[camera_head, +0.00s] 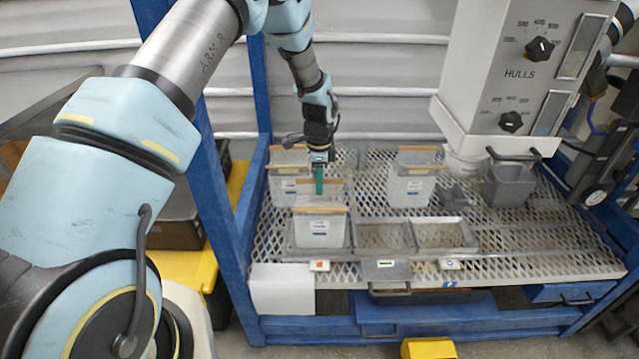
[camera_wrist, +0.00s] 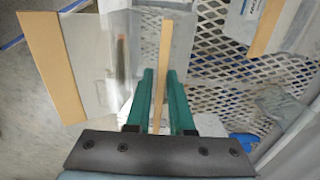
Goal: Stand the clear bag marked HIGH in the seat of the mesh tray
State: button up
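Several clear bags with tan top strips stand on the mesh deck; their labels are too small to read, so I cannot tell which is marked HIGH. One bag (camera_head: 283,187) is at the back left and another (camera_head: 408,188) is right of centre. A third (camera_head: 320,231) stands in the left compartment of the tray (camera_head: 413,252); the tray's middle and right compartments look empty. My gripper (camera_head: 319,178) points down at a bag behind the tray. In the wrist view its teal fingers (camera_wrist: 161,85) straddle that bag's tan strip (camera_wrist: 164,65), with a gap beside it.
A grey hopper box (camera_head: 520,70) marked HULLS overhangs the right side. A grey scoop-like bin (camera_head: 508,186) stands below it. Blue frame posts (camera_head: 215,190) bound the left side. A white sheet (camera_head: 282,290) hangs at the front left. The right front deck is clear.

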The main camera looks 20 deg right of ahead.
jog(key=o, duration=0.3)
